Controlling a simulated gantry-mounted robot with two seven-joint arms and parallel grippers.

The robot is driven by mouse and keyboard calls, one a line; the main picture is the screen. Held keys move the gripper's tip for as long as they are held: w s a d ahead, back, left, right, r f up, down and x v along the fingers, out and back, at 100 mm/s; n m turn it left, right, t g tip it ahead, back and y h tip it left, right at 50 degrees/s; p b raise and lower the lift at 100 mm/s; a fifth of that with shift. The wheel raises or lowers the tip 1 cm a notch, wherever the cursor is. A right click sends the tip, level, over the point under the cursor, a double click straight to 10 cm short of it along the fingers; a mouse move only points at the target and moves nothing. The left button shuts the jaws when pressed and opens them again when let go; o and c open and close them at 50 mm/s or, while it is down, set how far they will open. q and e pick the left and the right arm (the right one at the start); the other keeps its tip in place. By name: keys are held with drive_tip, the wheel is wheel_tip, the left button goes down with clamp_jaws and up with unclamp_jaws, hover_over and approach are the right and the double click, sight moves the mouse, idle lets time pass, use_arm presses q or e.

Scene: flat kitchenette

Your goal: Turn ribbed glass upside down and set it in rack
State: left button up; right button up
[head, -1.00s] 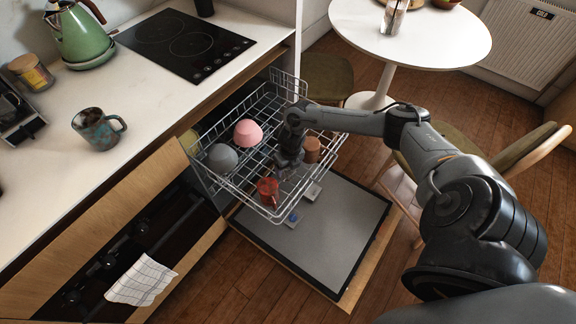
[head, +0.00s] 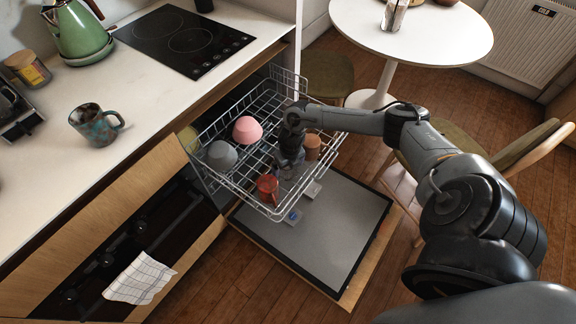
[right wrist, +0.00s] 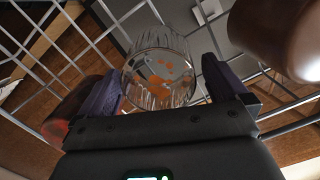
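The clear ribbed glass (right wrist: 160,78) stands in the dishwasher rack (head: 232,180), between the two fingers of my right gripper (right wrist: 163,85). Its round end faces the wrist camera, and orange specks show on or through it. I cannot tell for sure which end is up. The fingers are apart on either side of the glass, with a narrow gap visible on the right. In the head view, my right gripper (head: 288,165) points down into the front of the rack and mostly hides the glass. My left gripper is not in view.
A pink bowl (head: 247,130) and a grey bowl (head: 222,155) lie in the rack. A red cup (head: 267,187) and a brown cup (head: 312,147) stand close to my right gripper. The open dishwasher door (head: 335,235) lies below. A mug (head: 95,125) stands on the counter.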

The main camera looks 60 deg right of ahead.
drive_tip(key=shift+r, duration=0.4)
drive_tip(key=r+p, duration=0.1)
drive_tip(key=r, duration=0.2)
drive_tip(key=r+p, duration=0.1)
drive_tip(key=r, duration=0.2)
drive_tip(key=s+r+p, duration=0.1)
drive_tip(key=r, duration=0.3)
drive_tip(key=shift+a+p, duration=0.25)
drive_tip(key=shift+p, duration=0.15)
